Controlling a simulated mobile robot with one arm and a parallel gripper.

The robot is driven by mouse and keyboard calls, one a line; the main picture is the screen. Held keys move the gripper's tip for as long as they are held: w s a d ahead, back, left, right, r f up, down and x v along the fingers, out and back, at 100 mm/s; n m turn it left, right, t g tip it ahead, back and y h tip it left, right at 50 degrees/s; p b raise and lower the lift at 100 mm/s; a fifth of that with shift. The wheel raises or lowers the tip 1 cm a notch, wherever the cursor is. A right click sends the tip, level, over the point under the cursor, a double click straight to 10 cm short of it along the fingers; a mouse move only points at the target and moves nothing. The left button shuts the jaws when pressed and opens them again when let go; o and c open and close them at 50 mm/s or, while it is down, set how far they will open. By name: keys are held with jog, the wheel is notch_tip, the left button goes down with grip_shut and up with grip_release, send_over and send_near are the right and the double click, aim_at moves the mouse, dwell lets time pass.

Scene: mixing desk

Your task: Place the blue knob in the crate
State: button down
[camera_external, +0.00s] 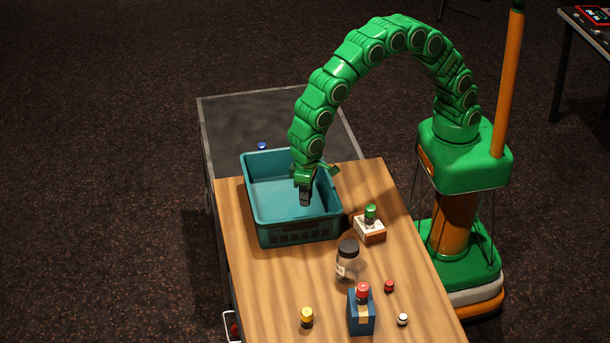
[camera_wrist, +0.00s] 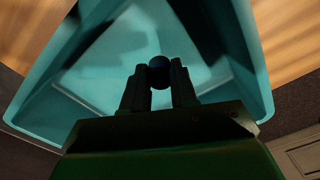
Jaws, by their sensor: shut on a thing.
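The teal crate (camera_external: 290,232) stands on the far part of the wooden table. My gripper (camera_external: 305,198) points down over the inside of the crate. In the wrist view my gripper (camera_wrist: 159,82) is shut on a dark, round, bluish knob (camera_wrist: 160,70), held between the fingertips in shadow. The crate's wall and floor (camera_wrist: 100,75) lie around and beyond it. In the external view the held knob cannot be made out. A small bright blue object (camera_external: 262,146) lies outside the crate, on the grey surface behind it.
On the table (camera_external: 270,290) stand a green-topped item on a small box (camera_external: 369,229), a dark-lidded jar (camera_external: 347,268), a blue box (camera_external: 361,315) with a red-topped item, a yellow knob (camera_external: 307,318), a red knob (camera_external: 389,286) and a white knob (camera_external: 402,319).

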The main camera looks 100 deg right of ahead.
jog(key=shift+w+a+f, duration=0.25)
jog(key=shift+w+f, duration=0.35)
jog(key=shift+f, duration=0.2)
jog(key=shift+w+a+f, duration=0.25)
jog(key=shift+w+f, duration=0.3)
jog(key=shift+f, duration=0.2)
jog(key=shift+w+a+f, duration=0.25)
jog(key=shift+w+f, duration=0.35)
jog(key=shift+f, duration=1.6)
jog(key=shift+f, duration=0.1)
jog(key=c, duration=0.9)
grip_release()
notch_tip(320, 180, up, 12)
jog(key=shift+d+r, duration=0.1)
jog(key=shift+d, duration=0.05)
jog(key=shift+s, duration=0.1)
